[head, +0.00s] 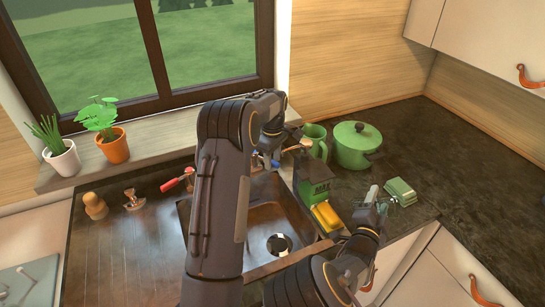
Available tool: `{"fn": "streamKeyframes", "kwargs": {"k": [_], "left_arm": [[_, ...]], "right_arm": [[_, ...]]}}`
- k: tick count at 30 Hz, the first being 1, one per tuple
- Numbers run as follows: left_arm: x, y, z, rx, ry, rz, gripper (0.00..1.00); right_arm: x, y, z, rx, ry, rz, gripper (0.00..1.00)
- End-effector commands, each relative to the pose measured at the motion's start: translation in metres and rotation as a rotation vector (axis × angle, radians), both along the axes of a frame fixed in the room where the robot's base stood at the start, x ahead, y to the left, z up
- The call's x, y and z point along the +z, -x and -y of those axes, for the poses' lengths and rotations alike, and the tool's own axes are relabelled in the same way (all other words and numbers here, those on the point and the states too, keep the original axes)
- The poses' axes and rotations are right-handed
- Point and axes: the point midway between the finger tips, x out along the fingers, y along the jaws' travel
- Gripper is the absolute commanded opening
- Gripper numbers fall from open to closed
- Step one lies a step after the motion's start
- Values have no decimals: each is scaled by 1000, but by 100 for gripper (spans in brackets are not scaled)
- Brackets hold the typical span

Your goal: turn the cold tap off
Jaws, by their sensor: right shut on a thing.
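The cold tap is mostly hidden; a small blue part (275,164), likely its handle, shows behind the sink (262,188). My left gripper (268,150) is right by that blue part, pointing down. Its fingertips are too small and covered to tell whether they are open or touch it. A red lever (174,184) with a metal end, likely the hot tap's, stands left of my left arm.
A green box (308,177) and a yellow sponge (326,217) are right of the sink. A green pot (355,145) and green jug (316,137) stand behind. A wooden piece (95,206) and a metal fitting (133,201) stand left. Potted plants (114,147) line the sill.

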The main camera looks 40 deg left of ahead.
Motion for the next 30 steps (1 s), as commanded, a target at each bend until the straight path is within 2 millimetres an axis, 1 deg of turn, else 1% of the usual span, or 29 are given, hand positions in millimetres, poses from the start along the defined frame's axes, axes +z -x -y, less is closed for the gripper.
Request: {"fn": "streamKeyframes", "kwargs": {"k": [8,11,15,17,30], "left_arm": [[-2,0,0,0,0,1,37],[-2,0,0,0,0,1,26],[-2,0,0,0,0,1,7],[-1,0,0,0,0,1,0],[0,-2,0,24,-1,1,0]], "right_arm": [[1,0,0,0,0,1,26],[1,0,0,0,0,1,26],[1,0,0,0,0,1,26],[1,0,0,0,0,1,26],[3,0,0,0,0,2,26]]}}
